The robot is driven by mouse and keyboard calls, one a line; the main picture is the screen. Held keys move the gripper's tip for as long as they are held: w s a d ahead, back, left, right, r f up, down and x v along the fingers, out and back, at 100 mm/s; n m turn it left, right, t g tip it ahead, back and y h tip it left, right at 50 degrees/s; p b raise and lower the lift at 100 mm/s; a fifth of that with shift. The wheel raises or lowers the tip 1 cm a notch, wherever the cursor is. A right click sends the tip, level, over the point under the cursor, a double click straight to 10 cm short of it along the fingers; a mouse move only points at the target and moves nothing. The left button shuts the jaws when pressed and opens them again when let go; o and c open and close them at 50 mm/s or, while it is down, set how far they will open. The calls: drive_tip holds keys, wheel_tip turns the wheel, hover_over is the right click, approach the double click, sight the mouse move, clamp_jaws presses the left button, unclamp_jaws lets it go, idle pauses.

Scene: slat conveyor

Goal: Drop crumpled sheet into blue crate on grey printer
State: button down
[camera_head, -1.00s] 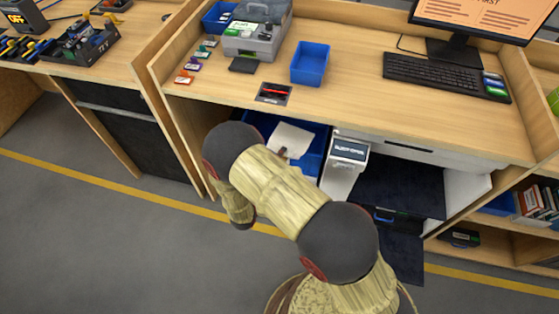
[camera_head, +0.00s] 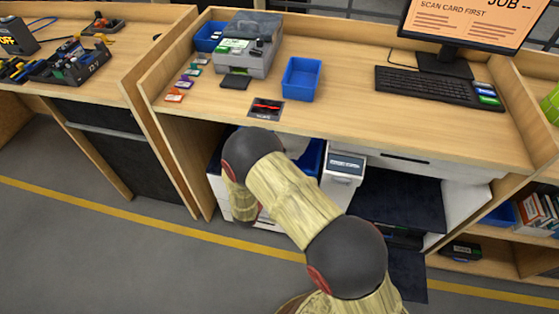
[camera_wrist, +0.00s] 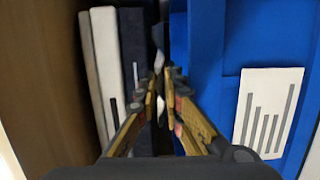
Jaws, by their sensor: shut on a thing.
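In the wrist view my gripper (camera_wrist: 163,95) points into the space under the desk. Its fingers are closed together, with a small white piece of the crumpled sheet (camera_wrist: 158,61) showing at the tips; most of it is hidden. The blue crate (camera_wrist: 205,60) is just right of the fingers, and a flat sheet with grey bars (camera_wrist: 268,105) shows within it. In the head view the crate (camera_head: 313,157) shows only partly behind my arm. Pale parts of the grey printer (camera_head: 215,187) show below it, and my gripper is hidden there.
Upright binders (camera_wrist: 108,70) and a wooden side panel (camera_wrist: 45,80) stand close left of my gripper. The desk top (camera_head: 350,115) is above. A white device with a dark display (camera_head: 344,168) stands right of the crate. A small blue tray (camera_head: 302,79) is on the desk.

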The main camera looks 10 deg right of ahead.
drive_tip(key=shift+w, duration=0.2)
drive_tip(key=c, duration=1.9)
unclamp_jaws()
drive_tip(key=shift+s, duration=0.1)
drive_tip(key=shift+o, duration=0.3)
drive_tip(key=shift+d+f, duration=0.1)
drive_tip(key=shift+f, duration=0.1)
drive_tip(key=shift+s, duration=0.1)
drive_tip(key=s+d+v, duration=0.1)
drive_tip(key=d+v, duration=0.1)
drive_tip(key=v, duration=0.9)
drive_tip(key=shift+s+a+r, duration=0.15)
drive_tip(key=shift+s+r, duration=0.05)
drive_tip(key=shift+s, duration=0.15)
